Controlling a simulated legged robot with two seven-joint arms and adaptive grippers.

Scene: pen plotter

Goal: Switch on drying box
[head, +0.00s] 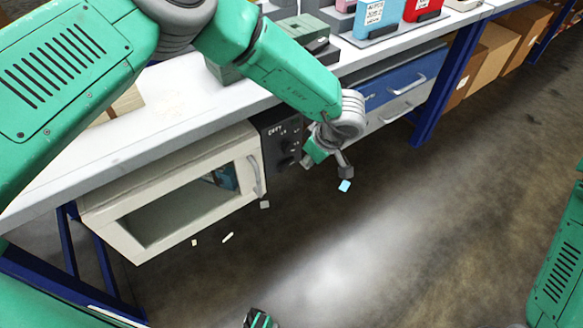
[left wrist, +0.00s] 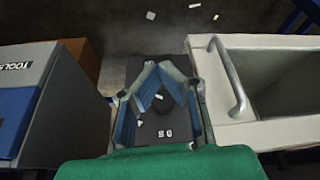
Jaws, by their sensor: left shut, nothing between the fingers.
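The drying box (head: 190,195) is a cream cabinet with a windowed door under the bench. Its dark control panel (head: 272,132) with knobs (head: 289,147) is on its right side. My left gripper (head: 325,158) is in front of and right of the panel in the head view, shut and empty. In the left wrist view my left gripper (left wrist: 160,72) is over the dark panel (left wrist: 165,133). A dark round knob (left wrist: 162,106) shows between its fingers; I cannot tell whether they touch it. A dark and green part at the bottom of the head view may be my right gripper (head: 260,319).
The door handle (left wrist: 230,78) stands out close to my left gripper. Blue and grey drawers (head: 400,92) are right of the panel. The white bench top (head: 180,85) is above, with a blue leg (head: 445,85). Small scraps lie on the open floor.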

